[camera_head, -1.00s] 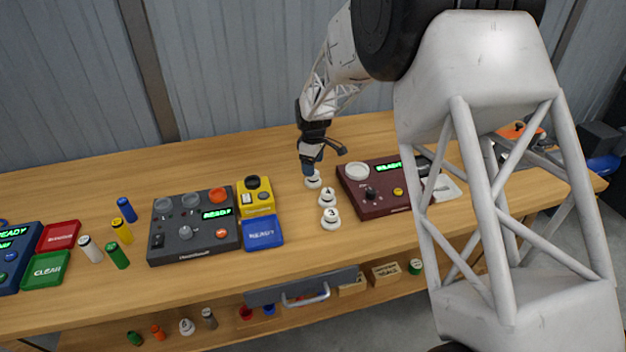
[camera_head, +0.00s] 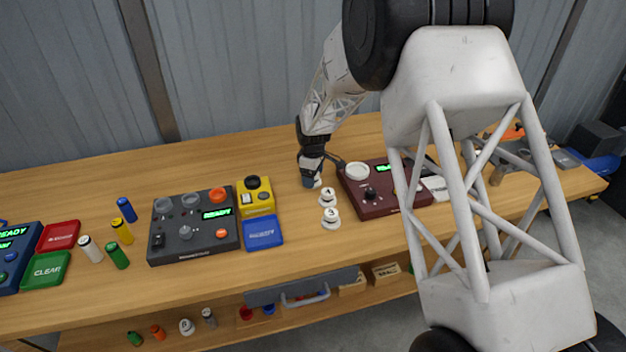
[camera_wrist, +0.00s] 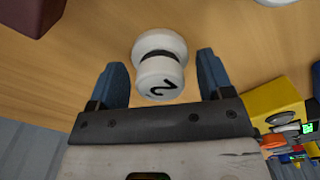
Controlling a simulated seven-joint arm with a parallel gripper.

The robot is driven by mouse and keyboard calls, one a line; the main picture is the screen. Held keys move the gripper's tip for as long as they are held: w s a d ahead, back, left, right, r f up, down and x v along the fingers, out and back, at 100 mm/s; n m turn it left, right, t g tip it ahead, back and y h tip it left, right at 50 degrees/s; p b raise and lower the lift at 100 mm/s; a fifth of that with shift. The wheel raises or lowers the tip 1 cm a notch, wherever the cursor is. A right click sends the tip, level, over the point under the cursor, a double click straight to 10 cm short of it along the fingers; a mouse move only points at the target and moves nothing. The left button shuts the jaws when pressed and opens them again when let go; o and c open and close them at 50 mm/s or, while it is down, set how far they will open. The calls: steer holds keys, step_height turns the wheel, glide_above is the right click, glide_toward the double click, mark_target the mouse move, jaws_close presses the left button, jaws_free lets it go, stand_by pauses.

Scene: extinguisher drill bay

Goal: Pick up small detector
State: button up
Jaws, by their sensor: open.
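A small white detector (camera_wrist: 160,62) with a dark band and a "2" on its top stands on the bench in the wrist view. My gripper (camera_wrist: 158,75) is open, with one blue finger on each side of it and a visible gap on both sides.
The maroon console (camera_head: 400,203) with a white round pad is close on the right. A yellow box (camera_head: 256,197) and a blue tile (camera_head: 263,233) lie to the left, beside a dark grey console (camera_head: 190,247). Bare bench (camera_head: 285,160) lies behind.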

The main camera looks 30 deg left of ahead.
steer(key=c, duration=1)
steer(key=shift+c, duration=0.2)
steer(key=shift+r, duration=5)
steer(key=shift+w+d, duration=0.1)
steer(key=w+d+r, duration=0.1)
steer(key=w+d, duration=0.7)
steer(key=d, duration=0.4)
steer(key=shift+r, duration=0.2)
